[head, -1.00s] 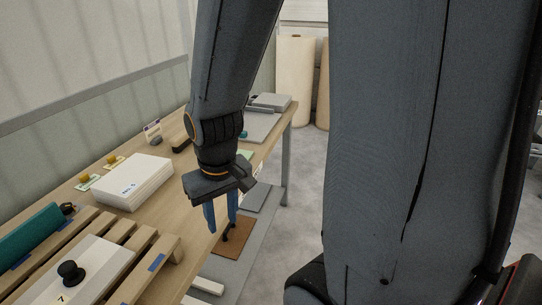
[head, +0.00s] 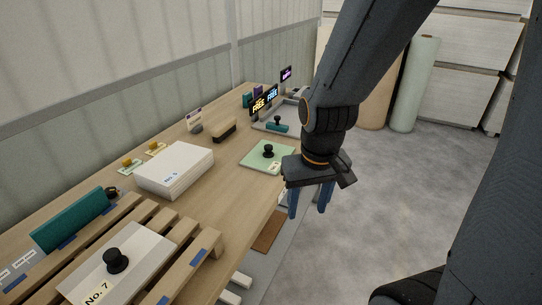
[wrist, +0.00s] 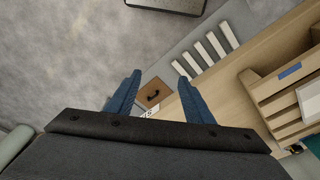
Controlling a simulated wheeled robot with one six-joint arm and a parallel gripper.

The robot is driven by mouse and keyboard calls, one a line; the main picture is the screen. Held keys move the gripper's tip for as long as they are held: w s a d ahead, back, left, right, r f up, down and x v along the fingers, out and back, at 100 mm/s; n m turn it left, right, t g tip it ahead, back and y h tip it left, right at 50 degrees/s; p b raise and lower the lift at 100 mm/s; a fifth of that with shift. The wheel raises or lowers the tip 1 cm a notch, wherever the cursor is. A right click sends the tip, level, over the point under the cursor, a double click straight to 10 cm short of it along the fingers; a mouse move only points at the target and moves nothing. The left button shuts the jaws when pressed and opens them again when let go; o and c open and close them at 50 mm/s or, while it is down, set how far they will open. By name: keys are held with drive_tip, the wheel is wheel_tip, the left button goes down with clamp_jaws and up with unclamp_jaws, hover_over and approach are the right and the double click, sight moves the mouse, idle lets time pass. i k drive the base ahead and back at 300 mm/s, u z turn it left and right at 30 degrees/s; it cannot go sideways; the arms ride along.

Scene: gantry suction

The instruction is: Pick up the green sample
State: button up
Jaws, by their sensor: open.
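The green sample (head: 268,155) is a flat pale green square plate with a black knob on top and a small white label. It lies on the wooden table (head: 222,152) near its right edge in the head view. My gripper (head: 310,208) is open and empty. It hangs just past the table's right edge, to the right of and nearer than the green sample, pointing down. In the wrist view my two blue fingers (wrist: 158,92) are spread apart with nothing between them. I cannot make out the green sample in the wrist view.
A white stack marked No. 6 (head: 175,169) lies left of the sample. A white plate marked No. 7 (head: 118,268) with a black knob lies on a wooden pallet (head: 205,248) in front. A brush (head: 224,130) and a grey tray (head: 262,126) lie behind. Grey floor (head: 420,185) is open at right.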

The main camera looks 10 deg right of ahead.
sight(266, 157)
drive_tip(key=k, duration=0.6)
drive_tip(key=z, duration=0.85)
drive_tip(key=i, duration=1.85)
drive_tip(key=u, duration=0.45)
